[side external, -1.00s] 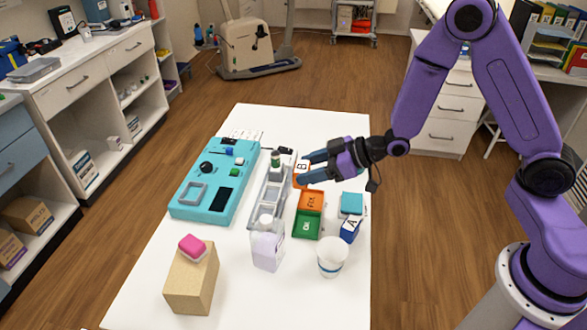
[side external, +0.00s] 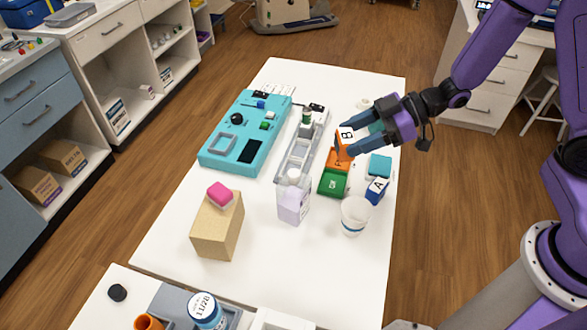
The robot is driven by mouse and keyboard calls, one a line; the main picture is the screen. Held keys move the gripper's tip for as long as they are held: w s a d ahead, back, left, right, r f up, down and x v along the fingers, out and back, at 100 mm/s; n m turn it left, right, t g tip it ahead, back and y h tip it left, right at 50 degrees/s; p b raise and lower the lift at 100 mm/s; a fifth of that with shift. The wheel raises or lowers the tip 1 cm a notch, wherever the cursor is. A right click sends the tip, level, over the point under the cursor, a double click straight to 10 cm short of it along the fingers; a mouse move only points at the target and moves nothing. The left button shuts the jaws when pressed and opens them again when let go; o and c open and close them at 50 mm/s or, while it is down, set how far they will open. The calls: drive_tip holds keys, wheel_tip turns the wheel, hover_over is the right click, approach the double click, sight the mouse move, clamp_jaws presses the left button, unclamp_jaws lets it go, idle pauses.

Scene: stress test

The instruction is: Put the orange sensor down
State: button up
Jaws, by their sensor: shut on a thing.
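The orange sensor (side external: 342,148), with a white label marked B, is between the blue fingers of my gripper (side external: 352,133). My gripper is shut on it, at the far end of the two-part sorting tray. The tray has an orange compartment (side external: 337,166) at the back and a green OK compartment (side external: 333,183) in front. The sensor overlaps the back of the orange compartment in the picture; I cannot tell whether it touches it. A blue block marked A (side external: 377,191) and a teal block (side external: 380,166) stand right of the tray.
A white cup (side external: 354,217) and a clear bottle (side external: 293,200) stand in front of the tray. A grey rack (side external: 300,150) and a teal panel (side external: 243,135) lie to the left. A wooden block (side external: 216,232) bears a pink piece (side external: 220,194).

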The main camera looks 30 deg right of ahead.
drive_tip(key=w+a+f, duration=0.1)
drive_tip(key=w+f, duration=0.2)
drive_tip(key=w, duration=0.1)
drive_tip(key=w+a+f, duration=0.2)
drive_tip(key=w+f, duration=0.1)
drive_tip(key=w, duration=0.1)
drive_tip(key=w+a+f, duration=0.2)
drive_tip(key=w+f, duration=0.1)
drive_tip(key=w, duration=0.1)
drive_tip(key=shift+a, duration=0.2)
drive_tip(key=shift+w+a+f, duration=0.1)
drive_tip(key=shift+w+f, duration=0.05)
drive_tip(key=shift+f, duration=0.85)
drive_tip(key=shift+w+a+f, duration=0.1)
drive_tip(key=shift+w+f, duration=0.05)
drive_tip(key=shift+f, duration=0.8)
drive_tip(key=shift+f, duration=0.45)
drive_tip(key=o, duration=1.1)
drive_tip(key=shift+d, duration=0.1)
